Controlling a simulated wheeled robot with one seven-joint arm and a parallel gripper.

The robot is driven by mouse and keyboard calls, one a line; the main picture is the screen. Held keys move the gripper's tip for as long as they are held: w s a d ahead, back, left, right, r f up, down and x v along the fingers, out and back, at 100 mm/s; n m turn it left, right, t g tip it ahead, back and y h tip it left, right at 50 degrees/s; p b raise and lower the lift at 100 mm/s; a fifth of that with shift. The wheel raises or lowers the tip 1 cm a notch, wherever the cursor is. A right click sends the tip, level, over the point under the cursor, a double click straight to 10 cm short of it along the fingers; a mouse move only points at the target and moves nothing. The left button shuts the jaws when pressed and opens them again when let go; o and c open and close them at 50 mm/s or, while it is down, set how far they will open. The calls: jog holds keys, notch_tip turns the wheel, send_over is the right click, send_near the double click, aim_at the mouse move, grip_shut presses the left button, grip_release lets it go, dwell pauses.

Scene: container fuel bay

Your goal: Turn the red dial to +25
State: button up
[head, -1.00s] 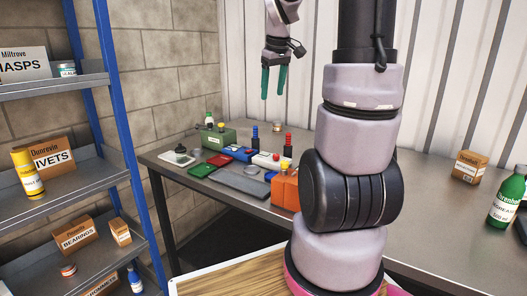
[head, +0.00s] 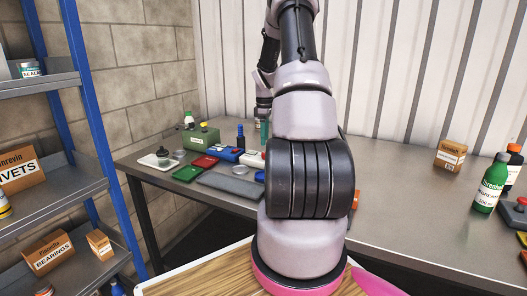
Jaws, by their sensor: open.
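I cannot tell for sure which thing is the red dial. A red flat piece (head: 205,161) lies among the small devices on the bench. A grey box with a red knob (head: 522,201) shows at the right edge. My gripper (head: 264,132) hangs over the far part of the bench, its green fingers pointing down near a white box (head: 250,159). It is open and nothing shows in it. My arm hides the right part of the white box and the bench behind it. No scale or number is readable.
The metal bench (head: 400,190) holds a green box (head: 201,138), a blue box (head: 226,154), a dark bottle (head: 240,136) and a grey plate (head: 231,183). A cardboard box (head: 450,154) and green bottle (head: 490,187) stand right. Shelving (head: 65,190) is left. Mid-right bench is clear.

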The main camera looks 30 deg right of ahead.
notch_tip(320, 180, down, 6)
jog(key=shift+f, duration=0.2)
jog(key=shift+c, duration=0.3)
grip_shut()
